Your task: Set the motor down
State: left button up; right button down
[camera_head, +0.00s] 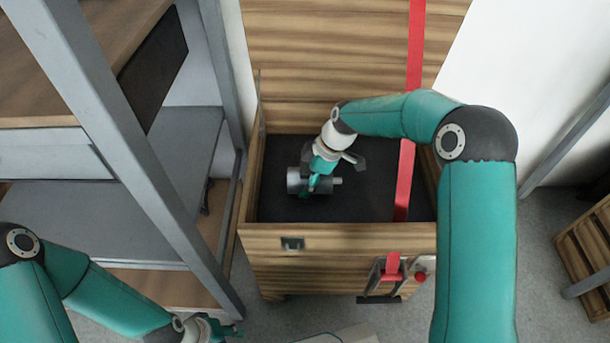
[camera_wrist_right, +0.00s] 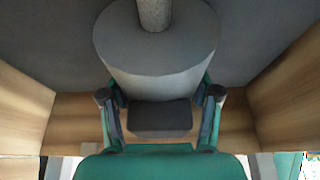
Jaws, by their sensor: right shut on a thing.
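The motor (camera_head: 295,181) is a grey cylinder with a thin shaft pointing right in the head view. It is inside the open wooden crate (camera_head: 340,236), over the dark floor; I cannot tell whether it touches the floor. My right gripper (camera_head: 313,184) is shut on it from above. In the right wrist view the motor (camera_wrist_right: 158,50) fills the top middle, its shaft toward the top edge and a dark box on its near side, between the fingers of my right gripper (camera_wrist_right: 160,112). My left gripper (camera_head: 222,332) is at the bottom, outside the crate; its fingers are too small to read.
A red strap (camera_head: 405,180) runs down the open lid and across the crate's right side. A latch (camera_head: 392,275) sits on the front wall. A metal-framed shelf (camera_head: 150,180) stands close on the left. A wooden pallet or crate (camera_head: 590,250) is at the far right.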

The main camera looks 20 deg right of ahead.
jog(key=shift+w+r, duration=0.1)
jog(key=shift+c, duration=1.2)
grip_release()
jog(key=p+v, duration=0.4)
jog(key=v, duration=0.7)
jog(key=shift+d+r, duration=0.3)
jog(key=shift+r, duration=0.1)
